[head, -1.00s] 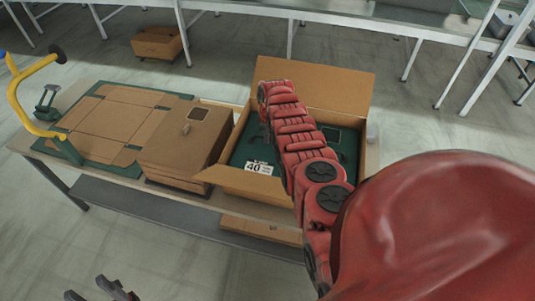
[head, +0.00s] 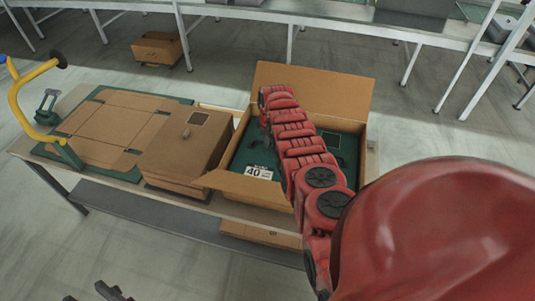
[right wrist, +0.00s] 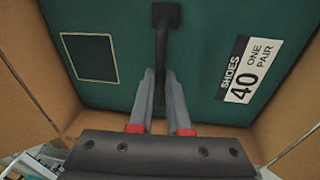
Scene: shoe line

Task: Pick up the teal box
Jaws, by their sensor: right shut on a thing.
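The teal box (head: 338,142), dark teal with a white "40" label, lies inside an open cardboard carton (head: 320,85) on the table. In the right wrist view the teal box (right wrist: 195,85) shows its label, a dark square outline and a dark handle (right wrist: 166,16). My right gripper (right wrist: 161,78) is over the box, its two fingers shut on the handle. In the head view my red right arm hides the right gripper's fingers and part of the box. Dark parts at the bottom left edge look like my left gripper (head: 95,293); its jaws are mostly cut off.
A closed cardboard box (head: 185,150) stands left of the carton. Further left are a flat cardboard blank (head: 110,120) on a green frame and a yellow curved handle (head: 22,105). A conveyor (head: 300,15) runs behind; a carton (head: 158,48) sits on the floor.

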